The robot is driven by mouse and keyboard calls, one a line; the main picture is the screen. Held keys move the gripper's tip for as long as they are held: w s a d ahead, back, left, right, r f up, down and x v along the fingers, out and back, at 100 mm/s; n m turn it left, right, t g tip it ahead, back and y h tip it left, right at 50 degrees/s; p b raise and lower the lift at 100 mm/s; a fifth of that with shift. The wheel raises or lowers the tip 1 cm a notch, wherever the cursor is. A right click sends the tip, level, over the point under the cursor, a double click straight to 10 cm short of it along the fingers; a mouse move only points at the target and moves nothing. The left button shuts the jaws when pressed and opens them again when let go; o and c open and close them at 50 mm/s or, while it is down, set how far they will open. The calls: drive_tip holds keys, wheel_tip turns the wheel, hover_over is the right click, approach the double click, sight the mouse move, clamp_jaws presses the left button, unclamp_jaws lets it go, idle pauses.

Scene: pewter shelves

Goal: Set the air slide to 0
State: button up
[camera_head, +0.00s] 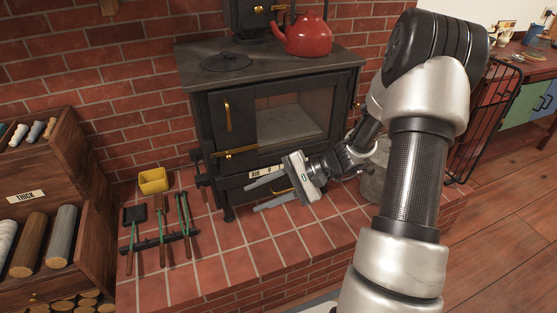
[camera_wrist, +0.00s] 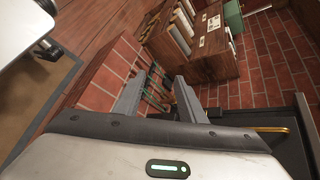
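The black stove (camera_head: 202,100) stands against the brick wall. Its front carries a white label (camera_head: 262,172) reading "AIR" with what looks like a 0 at its right, below the door. A brass bar (camera_head: 283,191) shows just under the label, partly behind my gripper; I cannot tell whether it belongs to the air slide. The slide's own position is not clear. My gripper (camera_head: 252,197) is open and empty in front of the lower stove front, fingers pointing left. In the wrist view my gripper (camera_wrist: 159,99) shows its two fingers apart, with nothing between them.
A red kettle (camera_head: 303,36) stands on the stove top. A brass latch handle (camera_head: 235,152) sticks out from the stove door. On the tiled hearth (camera_head: 212,273) are a yellow container (camera_head: 153,181) and a rack of fire tools (camera_head: 161,239). A wooden log shelf (camera_head: 85,165) stands left.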

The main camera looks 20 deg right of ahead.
drive_tip(key=w+d+f+m+t+h+p, duration=0.2)
drive_tip(key=d+f+m+t+h, duration=0.45)
drive_tip(key=d+f+m, duration=0.4)
drive_tip(key=w+d+f+m+t+h+p, duration=0.1)
drive_tip(key=w+d+f+m+t+h, duration=0.3)
drive_tip(key=d+f+m+t, duration=0.55)
drive_tip(key=w+a+m+g+b, duration=0.1)
drive_tip(key=w+b, duration=0.2)
drive_tip(key=w, duration=1.3)
drive_tip(key=shift+m+g+b, duration=0.3)
drive_tip(key=shift+m, duration=0.1)
drive_tip(key=shift+h, duration=0.25)
clamp_jaws()
